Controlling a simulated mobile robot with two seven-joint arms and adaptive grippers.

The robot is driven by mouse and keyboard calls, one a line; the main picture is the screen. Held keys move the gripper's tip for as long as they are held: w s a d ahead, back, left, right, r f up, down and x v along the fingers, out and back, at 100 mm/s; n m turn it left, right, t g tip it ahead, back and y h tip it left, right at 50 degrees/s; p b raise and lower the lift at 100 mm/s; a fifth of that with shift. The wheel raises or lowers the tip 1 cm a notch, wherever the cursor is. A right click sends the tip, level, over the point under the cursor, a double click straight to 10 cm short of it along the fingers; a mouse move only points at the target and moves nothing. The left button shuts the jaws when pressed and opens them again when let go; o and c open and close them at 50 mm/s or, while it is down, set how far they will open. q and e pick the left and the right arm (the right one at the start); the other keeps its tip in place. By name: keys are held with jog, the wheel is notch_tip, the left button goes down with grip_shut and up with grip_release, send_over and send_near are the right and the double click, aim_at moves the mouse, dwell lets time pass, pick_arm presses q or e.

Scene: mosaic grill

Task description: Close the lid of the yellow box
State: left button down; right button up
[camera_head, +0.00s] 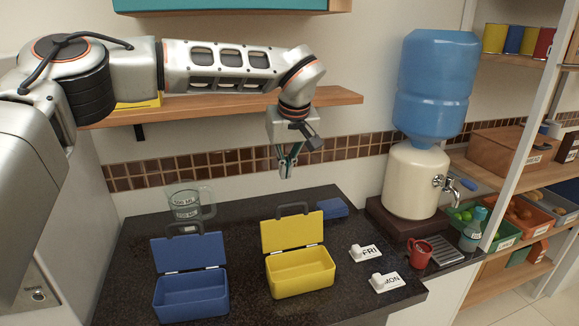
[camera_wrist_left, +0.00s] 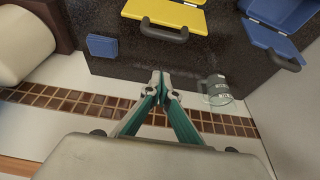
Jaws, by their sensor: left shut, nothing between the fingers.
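The yellow box (camera_head: 301,273) stands on the dark counter with its lid (camera_head: 292,233) raised upright at the back. A dark handle (camera_head: 292,209) sits on the lid's top edge. In the left wrist view the yellow lid (camera_wrist_left: 165,14) shows at the top, with its handle towards the gripper. My left gripper (camera_head: 285,174) is shut and empty. It hangs above and behind the yellow lid, near the tiled wall, and is apart from the lid. Its closed fingertips also show in the left wrist view (camera_wrist_left: 160,76). My right gripper is not in view.
A blue box (camera_head: 190,297) with its lid open stands left of the yellow one. A glass measuring jug (camera_head: 188,204) is behind it. FRI (camera_head: 366,252) and MON (camera_head: 384,283) tags, a red mug (camera_head: 419,254) and a water dispenser (camera_head: 412,182) are to the right. A shelf (camera_head: 225,104) runs above.

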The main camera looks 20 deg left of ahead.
pick_arm(q)
notch_tip(320, 180, down, 6)
jog(key=s+d+p, duration=0.1)
jog(key=shift+s, duration=0.15)
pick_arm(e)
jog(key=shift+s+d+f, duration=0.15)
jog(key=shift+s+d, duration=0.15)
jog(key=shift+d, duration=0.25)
pick_arm(q)
jog(key=shift+s, duration=0.1)
